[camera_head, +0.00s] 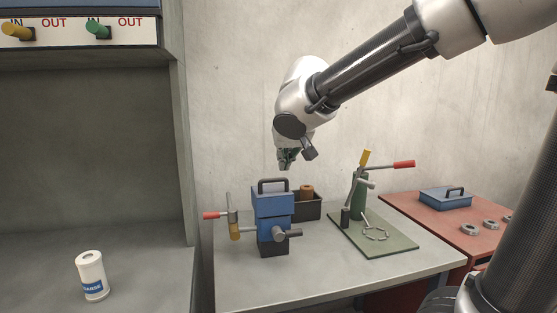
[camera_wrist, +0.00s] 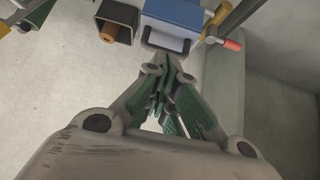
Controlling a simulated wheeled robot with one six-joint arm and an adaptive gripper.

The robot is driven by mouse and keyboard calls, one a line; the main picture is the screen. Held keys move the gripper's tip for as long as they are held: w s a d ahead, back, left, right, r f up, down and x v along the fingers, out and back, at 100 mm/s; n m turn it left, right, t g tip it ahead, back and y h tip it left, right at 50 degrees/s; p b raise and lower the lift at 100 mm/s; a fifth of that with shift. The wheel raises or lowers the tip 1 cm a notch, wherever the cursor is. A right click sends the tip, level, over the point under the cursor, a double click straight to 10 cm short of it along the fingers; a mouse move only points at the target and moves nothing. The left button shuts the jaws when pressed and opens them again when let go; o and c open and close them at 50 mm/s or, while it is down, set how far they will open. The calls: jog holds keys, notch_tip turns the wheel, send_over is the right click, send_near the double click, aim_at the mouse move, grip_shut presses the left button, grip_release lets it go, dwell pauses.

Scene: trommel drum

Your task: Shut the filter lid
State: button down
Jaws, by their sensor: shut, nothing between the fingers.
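The filter (camera_head: 272,230) is a blue and dark box on the grey bench, with a blue upper part taken as its lid (camera_head: 271,203) and a dark loop handle (camera_head: 272,181) on top. The frames do not show clearly how far the lid stands open. In the wrist view the blue part (camera_wrist: 187,13) and the handle (camera_wrist: 166,41) lie just beyond my fingertips. My gripper (camera_head: 286,165) is shut and empty, pointing down above and slightly right of the handle in the head view. Its fingertips also show in the wrist view (camera_wrist: 168,68), apart from the handle as far as I can see.
A red-tipped valve lever (camera_head: 212,215) is left of the filter. A dark bin (camera_head: 308,208) with a brown cylinder (camera_head: 306,192) stands behind it. A green toggle clamp (camera_head: 358,195) is to the right. A white canister (camera_head: 91,275) stands far left; a blue handled piece (camera_head: 445,199) lies on the red table.

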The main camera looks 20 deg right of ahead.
jog(key=w+r, duration=0.6)
jog(key=r, duration=0.1)
jog(key=shift+g, duration=0.4)
jog(key=w+f, duration=0.1)
jog(key=f, duration=0.2)
jog(key=w+f, duration=0.2)
jog(key=f, duration=0.2)
jog(key=w+f, duration=0.1)
jog(key=f, duration=0.2)
jog(key=shift+w+a+f, duration=0.15)
jog(key=shift+a+f, duration=0.1)
jog(key=shift+f, duration=0.35)
jog(key=shift+s+f, duration=0.15)
jog(key=shift+s, duration=0.2)
